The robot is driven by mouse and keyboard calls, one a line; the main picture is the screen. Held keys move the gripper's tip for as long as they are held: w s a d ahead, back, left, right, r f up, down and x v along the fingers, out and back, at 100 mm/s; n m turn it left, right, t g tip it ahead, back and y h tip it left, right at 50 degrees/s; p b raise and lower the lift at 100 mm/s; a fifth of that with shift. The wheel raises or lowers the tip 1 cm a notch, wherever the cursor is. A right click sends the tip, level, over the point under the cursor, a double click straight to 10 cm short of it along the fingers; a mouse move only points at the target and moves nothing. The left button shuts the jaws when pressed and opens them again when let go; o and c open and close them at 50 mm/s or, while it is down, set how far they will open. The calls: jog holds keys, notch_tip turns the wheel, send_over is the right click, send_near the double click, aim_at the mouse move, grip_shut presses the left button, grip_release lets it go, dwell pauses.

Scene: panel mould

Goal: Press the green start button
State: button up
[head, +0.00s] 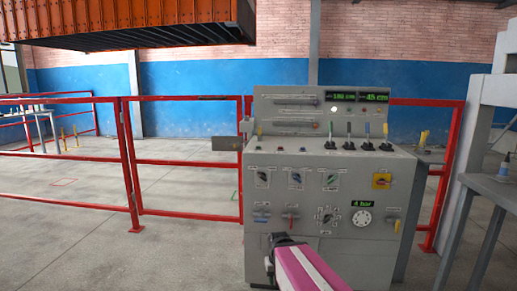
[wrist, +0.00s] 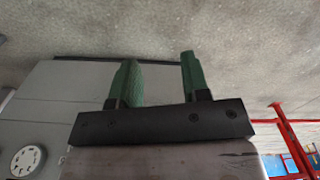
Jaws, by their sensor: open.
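The grey control panel (head: 290,235) stands in the middle of the head view, with several knobs, levers and displays on it. I cannot make out a green start button for certain; a small dark-green knob (head: 330,179) sits at the middle of the front, too small to identify. My gripper (wrist: 158,62) has two green fingers, spread apart with nothing between them. In the head view my pink and white arm reaches in from the bottom, low in front of the panel, and the fingers are not clear there. Part of the panel (wrist: 45,100) shows at left in the wrist view.
Red railings (head: 185,163) run behind. A grey table (head: 500,190) stands at right. Open floor lies at left.

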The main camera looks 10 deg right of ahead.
grip_shut()
dwell(1.7)
